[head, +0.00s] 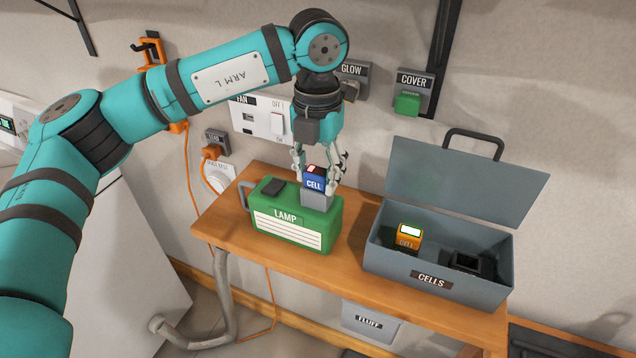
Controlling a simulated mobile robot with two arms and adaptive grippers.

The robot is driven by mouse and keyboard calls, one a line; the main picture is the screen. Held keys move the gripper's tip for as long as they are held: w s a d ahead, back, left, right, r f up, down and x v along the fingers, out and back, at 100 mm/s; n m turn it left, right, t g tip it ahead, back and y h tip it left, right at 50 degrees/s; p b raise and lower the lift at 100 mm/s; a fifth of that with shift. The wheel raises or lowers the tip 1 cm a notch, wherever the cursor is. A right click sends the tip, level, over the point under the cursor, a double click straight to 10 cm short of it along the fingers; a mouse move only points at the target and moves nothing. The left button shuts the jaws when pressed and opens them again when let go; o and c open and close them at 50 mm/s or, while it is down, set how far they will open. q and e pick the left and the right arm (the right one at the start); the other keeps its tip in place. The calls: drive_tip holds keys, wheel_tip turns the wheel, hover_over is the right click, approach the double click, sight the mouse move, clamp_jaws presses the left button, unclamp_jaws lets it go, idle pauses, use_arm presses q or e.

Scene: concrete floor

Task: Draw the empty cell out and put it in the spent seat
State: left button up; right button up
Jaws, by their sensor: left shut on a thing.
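The green lamp (262,225) stands on the wooden bench, a dark flat piece (272,187) on its top left. A blue cell (314,184) marked CELL, with a small reddish-white top, stands upright over the lamp's right end. A grey block (315,201) shows directly below the blue part; I cannot tell whether it is the cell's lower part or the lamp's seat. My left gripper (320,181) points down and is shut on the blue cell. In the grey CELLS box (398,267), an orange cell (408,238) with a bright top sits left; a dark, empty-looking seat (468,262) is at right. My right gripper is out of view.
The box's lid (465,180) stands open at the back. The bench (345,252) has a bare strip between lamp and box. Wall fittings include the green COVER button (407,104) and a FAN switch panel (262,118). A FLUFF bin (370,320) is below the bench.

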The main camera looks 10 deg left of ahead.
sight(318, 171)
use_arm(q)
drive_tip(key=shift+r, duration=0.7)
idle(0.3)
drive_tip(key=shift+r+p, duration=1.55)
drive_tip(key=shift+r, duration=0.8)
